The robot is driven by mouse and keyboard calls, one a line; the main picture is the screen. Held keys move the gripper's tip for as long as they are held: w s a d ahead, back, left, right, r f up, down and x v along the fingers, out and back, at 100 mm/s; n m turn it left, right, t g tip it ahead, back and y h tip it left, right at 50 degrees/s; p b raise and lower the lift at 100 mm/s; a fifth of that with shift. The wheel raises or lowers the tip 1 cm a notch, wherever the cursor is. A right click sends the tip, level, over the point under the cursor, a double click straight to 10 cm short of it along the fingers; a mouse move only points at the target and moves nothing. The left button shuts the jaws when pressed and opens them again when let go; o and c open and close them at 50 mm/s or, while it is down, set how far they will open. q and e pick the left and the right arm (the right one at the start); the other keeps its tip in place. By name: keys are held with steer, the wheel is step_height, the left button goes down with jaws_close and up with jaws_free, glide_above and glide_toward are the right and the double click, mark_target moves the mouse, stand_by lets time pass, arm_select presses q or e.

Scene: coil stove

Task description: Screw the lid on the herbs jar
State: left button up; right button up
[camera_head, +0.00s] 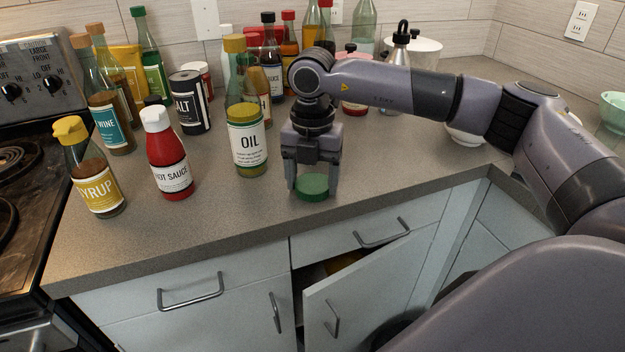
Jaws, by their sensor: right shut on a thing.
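My right gripper (313,184) points straight down near the counter's front edge. It is shut on a round green lid (313,190), which sits low between the fingers, at or just above the counter. I cannot tell whether anything is under the lid. No jar with a readable herbs label shows in the head view, so I cannot pick out the herbs jar. My left gripper is not in view.
The oil bottle (248,145) stands close left of my right gripper. The hot sauce (168,155) and syrup (94,180) bottles stand farther left. More bottles crowd the back. A cabinet door (365,300) hangs open below.

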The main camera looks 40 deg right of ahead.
mark_target(312, 184)
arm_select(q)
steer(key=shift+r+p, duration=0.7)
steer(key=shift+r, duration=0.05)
arm_select(e)
step_height(312, 184, up, 20)
steer(key=shift+f, duration=0.15)
